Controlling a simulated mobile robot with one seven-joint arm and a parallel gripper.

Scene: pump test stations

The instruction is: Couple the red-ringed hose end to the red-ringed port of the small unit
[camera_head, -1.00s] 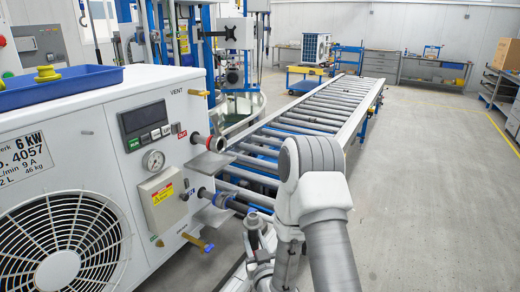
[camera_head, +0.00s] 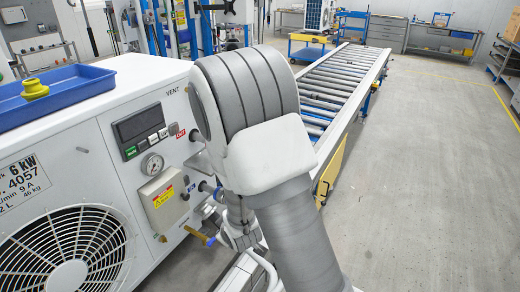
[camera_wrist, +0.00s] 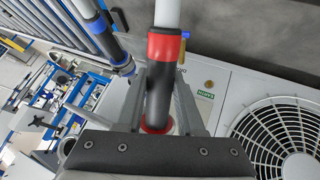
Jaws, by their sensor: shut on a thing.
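My gripper (camera_wrist: 164,100) is shut on the black hose end (camera_wrist: 158,90) with a red ring (camera_wrist: 167,46). A pale hose runs up from it in the wrist view. A red ring (camera_wrist: 154,128) on the white unit's panel shows beyond the hose end, almost in line with it. The gripper's body partly covers it, so I cannot tell whether they touch.
A blue-ringed hose (camera_wrist: 122,64) lies close left of my gripper in the wrist view. A blue tray (camera_head: 60,97) sits on top. A roller conveyor (camera_head: 335,85) stands behind; floor at right is clear.

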